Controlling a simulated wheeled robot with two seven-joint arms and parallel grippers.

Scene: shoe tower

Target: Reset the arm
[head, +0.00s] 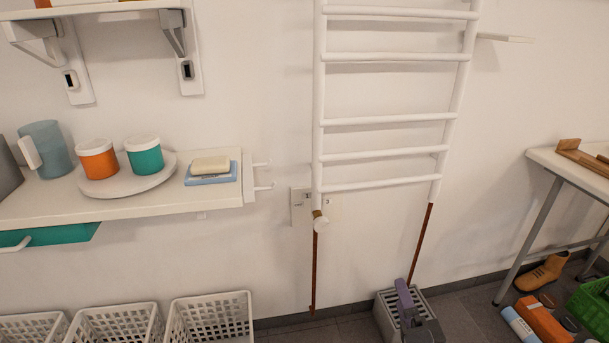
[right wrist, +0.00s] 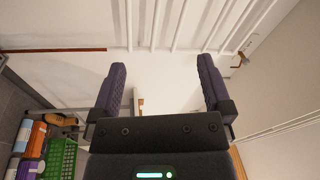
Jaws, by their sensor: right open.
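My right gripper (head: 405,297) shows at the bottom of the head view, right of centre, in front of a grey slatted crate (head: 384,314). In the right wrist view its two purple fingers (right wrist: 161,72) stand wide apart with nothing between them. Beyond them are a white wall and the white rails of a ladder-like rack (right wrist: 175,25). My left gripper is in neither view.
A white rack (head: 392,114) hangs on the wall. At left, a shelf (head: 130,212) holds cups and soap above white baskets (head: 210,318). At right are a table (head: 545,158), a tan boot (head: 545,272), an orange box (head: 543,318) and a green crate (head: 592,308).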

